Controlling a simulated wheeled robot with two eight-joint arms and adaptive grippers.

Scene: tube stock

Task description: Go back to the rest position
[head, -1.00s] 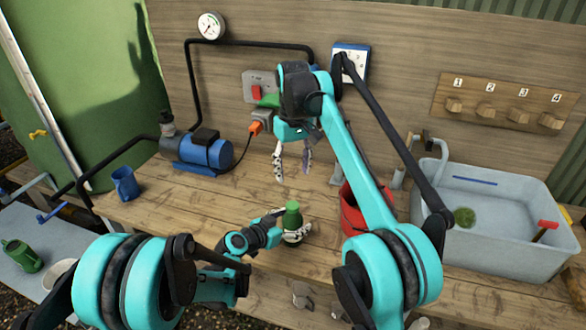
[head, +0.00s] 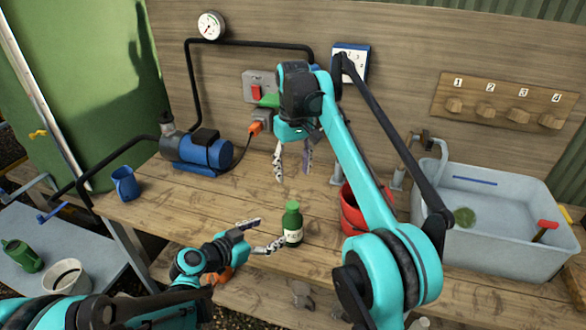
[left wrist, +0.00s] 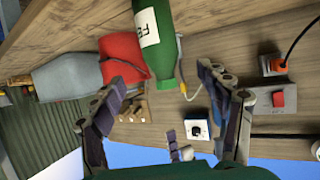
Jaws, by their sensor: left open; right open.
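My left gripper (head: 258,235) is open and empty, low at the front of the bench, left of a green bottle (head: 293,227) with a pale label. The bottle stands upright on the wooden bench and is clear of the fingers. In the left wrist view the bottle (left wrist: 157,45) shows beyond and between the open fingers (left wrist: 165,95). My right gripper (head: 292,162) is open and empty, pointing down above the bench near the back wall.
A red bucket (head: 352,220) stands right of the bottle, partly behind my right arm. A grey sink (head: 490,245) is at the right. A blue pump (head: 205,152) and a blue mug (head: 125,184) are at the left. The bench between mug and bottle is clear.

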